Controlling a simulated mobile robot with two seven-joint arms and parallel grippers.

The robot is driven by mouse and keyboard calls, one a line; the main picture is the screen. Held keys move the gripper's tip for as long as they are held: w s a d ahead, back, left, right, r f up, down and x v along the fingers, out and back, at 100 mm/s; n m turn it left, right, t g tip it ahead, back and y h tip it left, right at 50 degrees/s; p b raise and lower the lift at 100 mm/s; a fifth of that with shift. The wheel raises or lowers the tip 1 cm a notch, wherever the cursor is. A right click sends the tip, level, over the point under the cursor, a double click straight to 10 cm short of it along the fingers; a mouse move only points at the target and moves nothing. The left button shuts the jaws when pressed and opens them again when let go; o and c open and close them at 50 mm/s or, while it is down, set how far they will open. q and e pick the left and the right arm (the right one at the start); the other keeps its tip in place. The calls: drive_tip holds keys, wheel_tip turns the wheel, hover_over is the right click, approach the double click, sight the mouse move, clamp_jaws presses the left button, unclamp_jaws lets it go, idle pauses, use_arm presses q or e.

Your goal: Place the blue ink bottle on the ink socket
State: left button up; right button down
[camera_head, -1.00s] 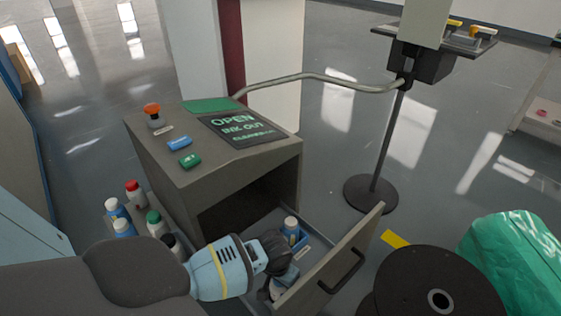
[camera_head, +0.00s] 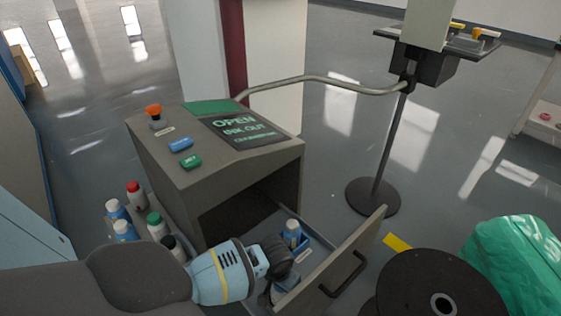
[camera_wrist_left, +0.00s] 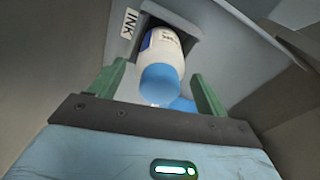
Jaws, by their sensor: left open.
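My left gripper (camera_head: 279,260) reaches down into the open drawer of the grey machine in the head view; its fingertips are hidden there. In the left wrist view my left gripper (camera_wrist_left: 158,77) is open, its green fingers on either side of a white bottle with a blue end (camera_wrist_left: 163,62). That bottle sits tilted in a dark recess, the ink socket (camera_wrist_left: 190,32), beside an "INK" label. The fingers look apart from it. In the head view a blue bottle with a white top (camera_head: 292,231) stands in the drawer just beyond my gripper. My right gripper is out of view.
The grey machine (camera_head: 215,185) has an open drawer front with a black handle (camera_head: 342,275). Several bottles, including a red-capped one (camera_head: 136,196), stand on its left. A black spool (camera_head: 425,290) and a green wrapped bundle (camera_head: 515,260) are at the right.

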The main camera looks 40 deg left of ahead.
use_arm(q)
drive_tip(key=r+p, duration=0.1)
drive_tip(key=r, duration=0.2)
drive_tip(key=r+p, duration=0.2)
drive_tip(key=r, duration=0.2)
drive_tip(key=s+r+p, duration=0.1)
drive_tip(key=r, duration=0.2)
drive_tip(key=shift+s+r+p, duration=0.1)
drive_tip(key=shift+r+p, duration=0.05)
drive_tip(key=shift+p, duration=0.15)
drive_tip(key=shift+s+d+r, duration=0.1)
drive_tip(key=shift+s+r, duration=0.05)
drive_tip(key=shift+r, duration=0.65)
